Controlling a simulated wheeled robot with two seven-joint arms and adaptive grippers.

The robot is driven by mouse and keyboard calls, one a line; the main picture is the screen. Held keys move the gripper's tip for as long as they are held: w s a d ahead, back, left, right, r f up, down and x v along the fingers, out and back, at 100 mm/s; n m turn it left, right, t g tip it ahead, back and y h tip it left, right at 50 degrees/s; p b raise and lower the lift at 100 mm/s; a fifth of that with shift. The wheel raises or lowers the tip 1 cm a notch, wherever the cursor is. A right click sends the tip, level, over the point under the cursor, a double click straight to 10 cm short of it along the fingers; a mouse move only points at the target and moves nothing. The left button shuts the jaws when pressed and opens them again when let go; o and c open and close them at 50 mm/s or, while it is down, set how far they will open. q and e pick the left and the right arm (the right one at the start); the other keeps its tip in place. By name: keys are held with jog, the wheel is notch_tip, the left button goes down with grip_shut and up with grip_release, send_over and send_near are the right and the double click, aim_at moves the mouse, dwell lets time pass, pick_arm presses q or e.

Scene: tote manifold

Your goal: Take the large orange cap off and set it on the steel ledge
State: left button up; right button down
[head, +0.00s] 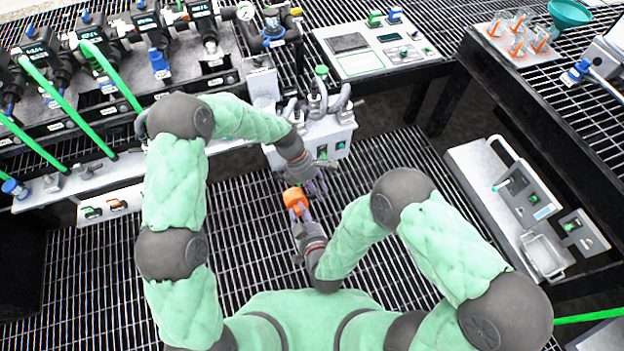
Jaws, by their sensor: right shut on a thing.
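The large orange cap (294,198) is in the middle of the head view, off any fitting that I can see and above the dark floor grating. My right gripper (299,212) is shut on it from the near side. My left gripper (318,186) is just beyond and to the right of the cap, in front of a pale manifold box (338,131); its fingers are too small and overlapped to tell whether they are open. A long pale metal ledge (120,172) runs along the left, partly hidden behind my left arm.
Black valves with green hoses (62,102) stand above the ledge. A control panel (378,47) is at the back. A rack of tubes (517,38) and a green funnel (570,13) are at back right. A grey case (530,205) lies at right. Open grating surrounds my grippers.

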pick_arm(q)
jog(key=shift+x, duration=0.8)
grip_shut()
pick_arm(e)
jog(key=shift+w+r, duration=0.1)
jog(key=shift+r, duration=0.65)
